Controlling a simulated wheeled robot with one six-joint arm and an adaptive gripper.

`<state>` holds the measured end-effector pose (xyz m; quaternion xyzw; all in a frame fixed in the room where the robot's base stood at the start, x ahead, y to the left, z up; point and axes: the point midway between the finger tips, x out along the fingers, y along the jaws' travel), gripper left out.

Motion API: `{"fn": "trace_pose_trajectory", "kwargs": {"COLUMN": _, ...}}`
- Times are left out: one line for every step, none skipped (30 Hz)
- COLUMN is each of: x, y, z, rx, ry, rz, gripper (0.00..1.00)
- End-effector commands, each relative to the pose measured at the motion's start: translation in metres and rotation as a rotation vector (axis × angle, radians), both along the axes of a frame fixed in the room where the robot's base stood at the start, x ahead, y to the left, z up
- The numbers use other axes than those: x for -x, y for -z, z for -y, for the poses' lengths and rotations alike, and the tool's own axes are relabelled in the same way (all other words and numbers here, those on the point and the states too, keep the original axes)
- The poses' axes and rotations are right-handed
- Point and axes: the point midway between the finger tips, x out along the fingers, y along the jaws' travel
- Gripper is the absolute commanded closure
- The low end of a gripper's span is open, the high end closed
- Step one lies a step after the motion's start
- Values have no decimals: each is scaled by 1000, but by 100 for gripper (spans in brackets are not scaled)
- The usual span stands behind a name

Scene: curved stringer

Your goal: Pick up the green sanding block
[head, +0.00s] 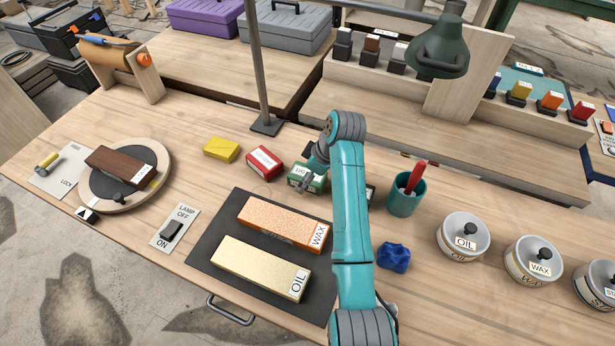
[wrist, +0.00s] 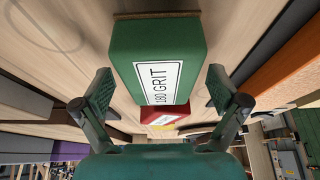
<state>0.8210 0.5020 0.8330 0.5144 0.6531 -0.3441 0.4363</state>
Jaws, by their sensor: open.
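The green sanding block (head: 299,180) lies on the wooden bench, partly hidden by my gripper in the head view. In the wrist view the green sanding block (wrist: 157,52) shows a white label reading 180 GRIT. My gripper (head: 306,183) is at the block in the head view. In the wrist view my open gripper (wrist: 158,88) has one finger on each side of the block's near end, with a visible gap at both sides.
A red block (head: 264,160) and a yellow block (head: 221,149) sit left of the green one. A dark mat (head: 213,238) with two labelled wood pieces lies in front. A teal cup (head: 406,198) stands to the right, and a lamp pole (head: 260,75) rises behind.

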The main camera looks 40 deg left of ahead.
Motion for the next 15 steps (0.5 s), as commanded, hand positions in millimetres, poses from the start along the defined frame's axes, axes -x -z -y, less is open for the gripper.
{"fn": "trace_pose_trajectory", "kwargs": {"x": 0, "y": 1, "z": 0, "rx": 0, "ry": 0, "rz": 0, "gripper": 3}}
{"fn": "trace_pose_trajectory", "kwargs": {"x": 0, "y": 1, "z": 0, "rx": 0, "ry": 0, "rz": 0, "gripper": 3}}
{"fn": "trace_pose_trajectory", "kwargs": {"x": 0, "y": 1, "z": 0, "rx": 0, "ry": 0, "rz": 0, "gripper": 3}}
{"fn": "trace_pose_trajectory", "kwargs": {"x": 0, "y": 1, "z": 0, "rx": 0, "ry": 0, "rz": 0, "gripper": 3}}
{"fn": "trace_pose_trajectory", "kwargs": {"x": 0, "y": 1, "z": 0, "rx": 0, "ry": 0, "rz": 0, "gripper": 3}}
{"fn": "trace_pose_trajectory", "kwargs": {"x": 0, "y": 1, "z": 0, "rx": 0, "ry": 0, "rz": 0, "gripper": 3}}
{"fn": "trace_pose_trajectory", "kwargs": {"x": 0, "y": 1, "z": 0, "rx": 0, "ry": 0, "rz": 0, "gripper": 3}}
{"fn": "trace_pose_trajectory", "kwargs": {"x": 0, "y": 1, "z": 0, "rx": 0, "ry": 0, "rz": 0, "gripper": 3}}
{"fn": "trace_pose_trajectory", "kwargs": {"x": 0, "y": 1, "z": 0, "rx": 0, "ry": 0, "rz": 0, "gripper": 3}}
{"fn": "trace_pose_trajectory", "kwargs": {"x": 0, "y": 1, "z": 0, "rx": 0, "ry": 0, "rz": 0, "gripper": 6}}
{"fn": "trace_pose_trajectory", "kwargs": {"x": 0, "y": 1, "z": 0, "rx": 0, "ry": 0, "rz": 0, "gripper": 13}}
{"fn": "trace_pose_trajectory", "kwargs": {"x": 0, "y": 1, "z": 0, "rx": 0, "ry": 0, "rz": 0, "gripper": 23}}
{"fn": "trace_pose_trajectory", "kwargs": {"x": 0, "y": 1, "z": 0, "rx": 0, "ry": 0, "rz": 0, "gripper": 31}}
{"fn": "trace_pose_trajectory", "kwargs": {"x": 0, "y": 1, "z": 0, "rx": 0, "ry": 0, "rz": 0, "gripper": 38}}
{"fn": "trace_pose_trajectory", "kwargs": {"x": 0, "y": 1, "z": 0, "rx": 0, "ry": 0, "rz": 0, "gripper": 48}}
